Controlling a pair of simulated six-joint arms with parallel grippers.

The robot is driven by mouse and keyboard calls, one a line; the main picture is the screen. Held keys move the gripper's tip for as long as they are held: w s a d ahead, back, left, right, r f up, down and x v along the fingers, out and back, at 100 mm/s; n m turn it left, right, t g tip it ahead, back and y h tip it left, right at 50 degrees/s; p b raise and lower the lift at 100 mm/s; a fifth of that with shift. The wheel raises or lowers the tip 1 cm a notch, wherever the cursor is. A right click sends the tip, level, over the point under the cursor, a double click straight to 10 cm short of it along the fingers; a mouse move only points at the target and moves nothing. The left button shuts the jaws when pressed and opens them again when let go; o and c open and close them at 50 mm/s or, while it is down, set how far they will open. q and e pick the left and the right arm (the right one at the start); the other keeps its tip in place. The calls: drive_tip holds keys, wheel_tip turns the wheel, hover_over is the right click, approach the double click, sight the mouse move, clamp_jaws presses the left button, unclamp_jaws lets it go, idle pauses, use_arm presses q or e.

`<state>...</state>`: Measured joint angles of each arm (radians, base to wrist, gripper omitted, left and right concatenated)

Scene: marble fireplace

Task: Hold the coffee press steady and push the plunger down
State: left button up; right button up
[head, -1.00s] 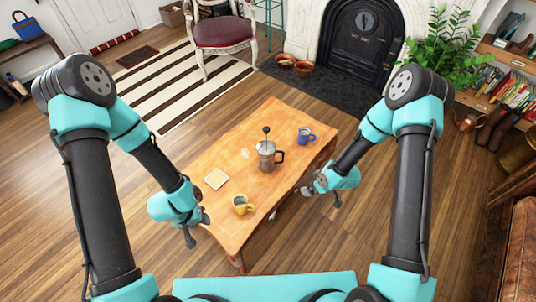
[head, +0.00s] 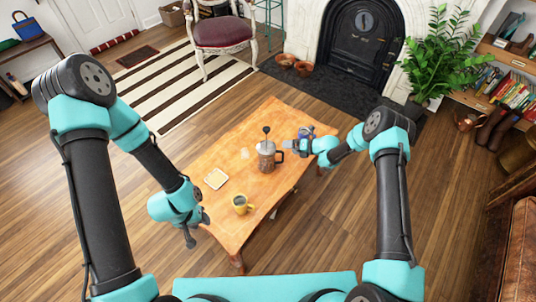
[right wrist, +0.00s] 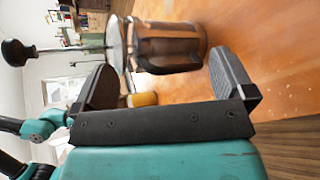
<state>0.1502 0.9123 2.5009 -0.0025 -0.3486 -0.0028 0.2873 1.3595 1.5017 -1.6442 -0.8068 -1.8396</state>
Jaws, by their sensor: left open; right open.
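The coffee press (head: 267,161) stands upright on the wooden table, its handle toward the right. Its plunger is up, with the dark knob (head: 266,129) high above the lid. My right gripper (head: 290,147) is open and empty, just right of the press on its handle side. In the right wrist view the press (right wrist: 188,46) appears sideways, beyond the open fingers of my right gripper (right wrist: 166,80), with the dark handle facing them. My left gripper (head: 197,230) is open and empty at the table's near left edge, away from the press.
The far left tabletop is clear.

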sight(272, 161)
drive_tip(key=f+n+g, duration=0.1)
drive_tip(key=n, duration=0.4)
drive_tip(key=f+n+g, duration=0.2)
drive_tip(key=n, duration=0.4)
drive_tip(key=f+n+g, duration=0.2)
drive_tip(key=n, duration=0.3)
drive_tip(key=shift+s+a+n, duration=0.35)
drive_tip(key=shift+n, duration=0.05)
drive_tip(key=shift+a+f, duration=0.1)
drive_tip(key=shift+a, duration=0.05)
drive_tip(key=shift+x, duration=4.85)
drive_tip(key=shift+c, duration=0.5)
